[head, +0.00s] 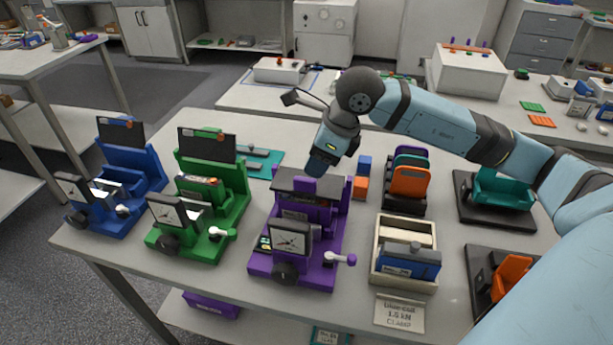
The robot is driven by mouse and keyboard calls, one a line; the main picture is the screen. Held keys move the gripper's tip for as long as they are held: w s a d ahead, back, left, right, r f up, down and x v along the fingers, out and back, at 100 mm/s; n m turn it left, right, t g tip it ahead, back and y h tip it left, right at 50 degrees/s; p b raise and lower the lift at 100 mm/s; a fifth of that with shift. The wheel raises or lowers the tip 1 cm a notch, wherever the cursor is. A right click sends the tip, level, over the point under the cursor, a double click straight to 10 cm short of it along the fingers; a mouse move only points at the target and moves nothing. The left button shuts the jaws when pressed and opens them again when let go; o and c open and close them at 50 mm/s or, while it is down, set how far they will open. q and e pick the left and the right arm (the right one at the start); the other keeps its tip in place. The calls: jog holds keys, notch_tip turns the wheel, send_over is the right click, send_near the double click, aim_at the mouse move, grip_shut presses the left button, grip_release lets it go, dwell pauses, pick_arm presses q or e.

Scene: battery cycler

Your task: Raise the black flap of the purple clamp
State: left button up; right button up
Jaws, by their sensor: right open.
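My left gripper is not in view.
Green (238,188) and blue (150,168) clamps with upright black flaps stand to the left. A wooden box (403,277) holding a blue item is close on the right. Small blue and orange blocks (361,187) lie just behind right.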

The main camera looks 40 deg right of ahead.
aim_at(307, 179)
jog(key=x, duration=0.6)
jog(key=shift+f, duration=0.1)
jog(key=shift+c, duration=0.2)
grip_shut()
